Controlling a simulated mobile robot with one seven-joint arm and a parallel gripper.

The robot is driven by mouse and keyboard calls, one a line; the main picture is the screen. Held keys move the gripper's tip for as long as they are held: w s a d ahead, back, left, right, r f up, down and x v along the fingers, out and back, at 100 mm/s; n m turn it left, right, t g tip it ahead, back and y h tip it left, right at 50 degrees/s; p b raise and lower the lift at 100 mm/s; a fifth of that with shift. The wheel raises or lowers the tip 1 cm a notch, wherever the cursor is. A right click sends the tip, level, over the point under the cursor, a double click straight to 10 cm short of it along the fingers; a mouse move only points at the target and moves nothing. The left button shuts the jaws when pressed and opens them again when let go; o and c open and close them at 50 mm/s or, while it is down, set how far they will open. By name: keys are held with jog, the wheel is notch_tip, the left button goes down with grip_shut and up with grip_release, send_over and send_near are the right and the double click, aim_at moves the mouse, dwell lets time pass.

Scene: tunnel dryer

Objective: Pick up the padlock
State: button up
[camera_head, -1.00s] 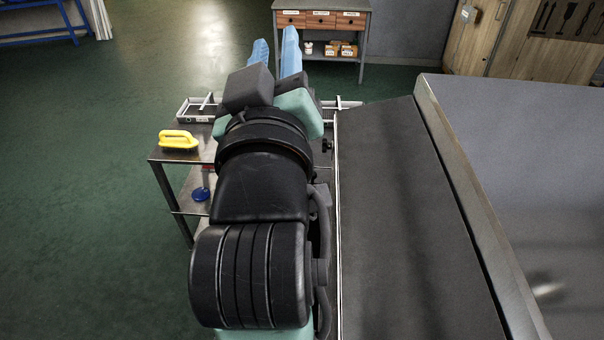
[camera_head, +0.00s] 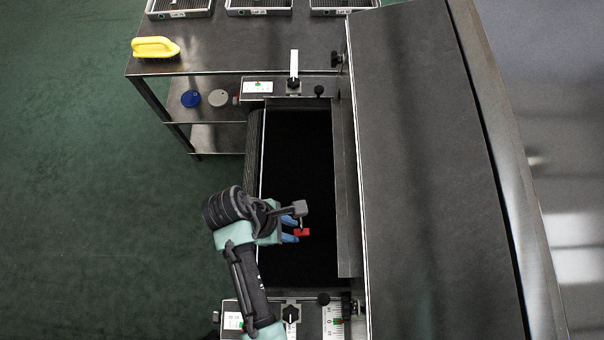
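A small red block (camera_head: 303,232), which looks like the padlock, shows at the tips of my gripper (camera_head: 293,229). A thin grey piece above it could be its shackle. My gripper's two blue fingers point right, over the black area between the two control panels. The fingers partly overlap the red block's left side. I cannot tell whether they grip it or whether it lies below or just beyond them. A grey box (camera_head: 300,207) close to the fingers looks like part of my gripper and hides some of this spot.
A metal table (camera_head: 240,48) at the back holds a yellow-handled brush (camera_head: 155,47) and several grey trays (camera_head: 260,6). Blue (camera_head: 190,98) and grey (camera_head: 218,97) discs lie on its lower shelf. A large dark housing (camera_head: 425,170) bounds the right. Green floor is clear at left.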

aim_at(301, 231)
jog(key=shift+w+x, duration=0.1)
jog(key=shift+x, duration=1.55)
jog(key=shift+w+x, duration=0.15)
jog(key=shift+x, duration=1.55)
jog(key=shift+r, duration=0.1)
grip_shut()
